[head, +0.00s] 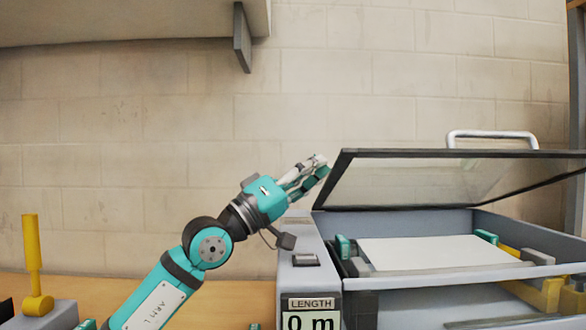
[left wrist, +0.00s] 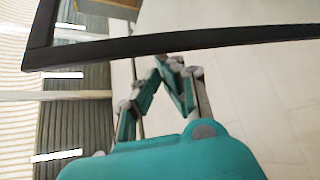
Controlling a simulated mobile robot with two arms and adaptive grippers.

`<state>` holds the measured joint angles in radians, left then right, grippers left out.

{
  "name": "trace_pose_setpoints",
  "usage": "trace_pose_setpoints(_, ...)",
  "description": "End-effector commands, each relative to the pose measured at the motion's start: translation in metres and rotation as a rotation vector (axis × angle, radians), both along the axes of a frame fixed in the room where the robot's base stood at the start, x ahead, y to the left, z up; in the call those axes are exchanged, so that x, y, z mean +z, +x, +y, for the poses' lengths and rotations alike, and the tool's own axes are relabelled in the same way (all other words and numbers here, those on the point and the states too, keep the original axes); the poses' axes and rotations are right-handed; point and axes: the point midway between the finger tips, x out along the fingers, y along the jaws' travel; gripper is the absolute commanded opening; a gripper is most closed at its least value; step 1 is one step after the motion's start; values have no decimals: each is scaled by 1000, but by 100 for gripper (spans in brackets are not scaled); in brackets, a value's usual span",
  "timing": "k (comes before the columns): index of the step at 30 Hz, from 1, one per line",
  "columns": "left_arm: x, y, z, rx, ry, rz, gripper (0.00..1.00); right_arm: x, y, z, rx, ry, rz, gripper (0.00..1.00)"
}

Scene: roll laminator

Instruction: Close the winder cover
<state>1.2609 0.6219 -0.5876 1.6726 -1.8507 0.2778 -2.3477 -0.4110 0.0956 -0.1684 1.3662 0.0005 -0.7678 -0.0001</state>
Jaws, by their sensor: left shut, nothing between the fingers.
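The winder cover (head: 425,180) is a clear panel in a dark frame with a white handle (head: 492,134) on top. It stands raised at a tilt above the open grey winder box (head: 315,240). My left gripper (head: 318,168) is shut and empty, just left of the cover's dark left edge. In the left wrist view, the fingertips (left wrist: 166,68) meet just short of the dark cover frame (left wrist: 180,46) crossing the picture. I cannot tell whether they touch it. My right gripper is not in view.
A white sheet or roll surface (head: 435,252) lies inside the box. A LENGTH display (head: 311,318) reads 0 m on its front. A yellow lever (head: 32,255) stands at far left. A grey overhead unit (head: 130,20) hangs upper left. The wall behind is bare.

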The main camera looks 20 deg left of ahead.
Motion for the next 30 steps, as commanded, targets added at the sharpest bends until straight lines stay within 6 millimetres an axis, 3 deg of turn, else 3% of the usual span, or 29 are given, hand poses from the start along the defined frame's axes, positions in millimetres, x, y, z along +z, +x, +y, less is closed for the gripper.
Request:
trace_pose_setpoints(13, -5, -60, 65, 5, 2, 2, 0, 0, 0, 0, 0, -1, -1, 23)
trace_pose_setpoints(20, -5, -82, 87, 1, 0, 3, 0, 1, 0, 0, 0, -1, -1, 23)
trace_pose_setpoints(25, -4, -88, 91, 0, 1, -1, 0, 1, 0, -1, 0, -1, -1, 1)
trace_pose_setpoints(30, -2, -88, 92, 0, 1, -1, 0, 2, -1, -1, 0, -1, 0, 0)
